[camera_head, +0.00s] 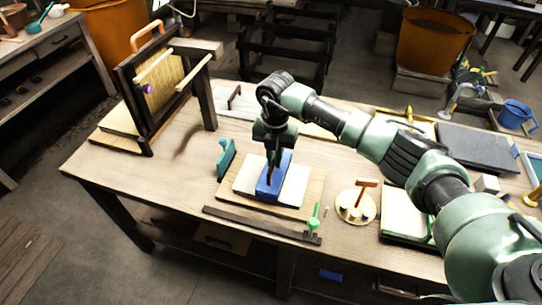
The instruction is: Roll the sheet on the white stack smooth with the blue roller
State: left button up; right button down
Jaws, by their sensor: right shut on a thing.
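The white stack (247,178) lies on a light wooden board (240,202) near the middle of the table. A blue block-like thing (268,188), which looks to be the blue roller, lies across the middle of the stack. My right gripper (273,172) points down over it and is shut on its upper part. The arm and the blue thing hide the middle of the stack, and I cannot make out the sheet separately. My left gripper is not in view.
A teal tool (226,158) stands left of the board. A dark bar (255,224) with a green knob runs along its front. A round tray (356,204) with a brown-handled tool sits right. A wooden frame (160,85) stands at the left back. Bare tabletop (130,175) lies left.

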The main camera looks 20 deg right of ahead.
jog(key=shift+s+d+p, duration=0.5)
jog(key=shift+s+d, duration=0.25)
jog(key=shift+d, duration=0.35)
jog(key=shift+s+d+p, duration=0.5)
jog(key=shift+s+d, duration=0.2)
jog(key=shift+d, duration=0.35)
jog(key=shift+s+d+f+p, duration=0.1)
jog(key=shift+s+d+p, duration=0.1)
jog(key=shift+s+d, duration=0.35)
jog(key=shift+s+d+p, duration=0.15)
jog(key=shift+s+d, duration=0.15)
jog(key=shift+d, duration=0.3)
notch_tip(320, 180, up, 7)
jog(key=p, duration=0.4)
jog(key=shift+w+p, duration=0.15)
jog(key=shift+p, duration=0.15)
